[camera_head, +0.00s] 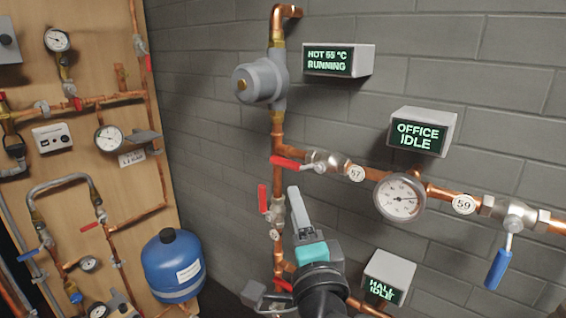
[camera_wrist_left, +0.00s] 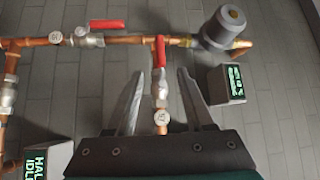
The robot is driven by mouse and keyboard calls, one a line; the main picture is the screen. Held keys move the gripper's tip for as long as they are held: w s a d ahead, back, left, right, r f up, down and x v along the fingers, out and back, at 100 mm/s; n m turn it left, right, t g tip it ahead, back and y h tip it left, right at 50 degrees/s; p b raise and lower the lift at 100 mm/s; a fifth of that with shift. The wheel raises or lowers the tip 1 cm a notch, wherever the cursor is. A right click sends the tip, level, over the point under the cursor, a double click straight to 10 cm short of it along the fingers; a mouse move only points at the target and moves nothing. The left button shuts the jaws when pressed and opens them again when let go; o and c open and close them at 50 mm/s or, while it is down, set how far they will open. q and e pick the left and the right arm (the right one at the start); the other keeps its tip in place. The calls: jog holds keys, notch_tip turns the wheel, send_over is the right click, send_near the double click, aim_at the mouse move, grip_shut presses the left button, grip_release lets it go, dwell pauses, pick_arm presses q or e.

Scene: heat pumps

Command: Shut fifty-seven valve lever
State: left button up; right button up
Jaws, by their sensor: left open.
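The valve tagged 57 (camera_head: 357,173) is on a copper branch pipe, with its metal body left of the tag in the head view. Its red lever (camera_head: 285,162) points left, roughly along the branch. My left gripper (camera_head: 294,190) is open, just below and left of this valve in that view. In the left wrist view, which is turned sideways, the open fingers (camera_wrist_left: 160,75) lie either side of the valve body, and the red lever (camera_wrist_left: 160,50) points up beyond the fingertips. My right gripper is not in view.
Another valve with a red lever (camera_head: 262,198) sits close below on the vertical pipe. A grey pump (camera_head: 260,82) is above. A gauge (camera_head: 400,196) and the blue-lever valve (camera_head: 498,268) near tag 59 are to the right. Display boxes (camera_head: 420,132) project from the block wall.

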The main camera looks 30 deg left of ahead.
aim_at(283, 164)
pick_arm(q)
jog(key=p+x, duration=0.3)
jog(key=x, duration=1.2)
jog(key=shift+a+p, duration=0.1)
jog(key=shift+p, duration=0.2)
grip_shut()
dwell(0.7)
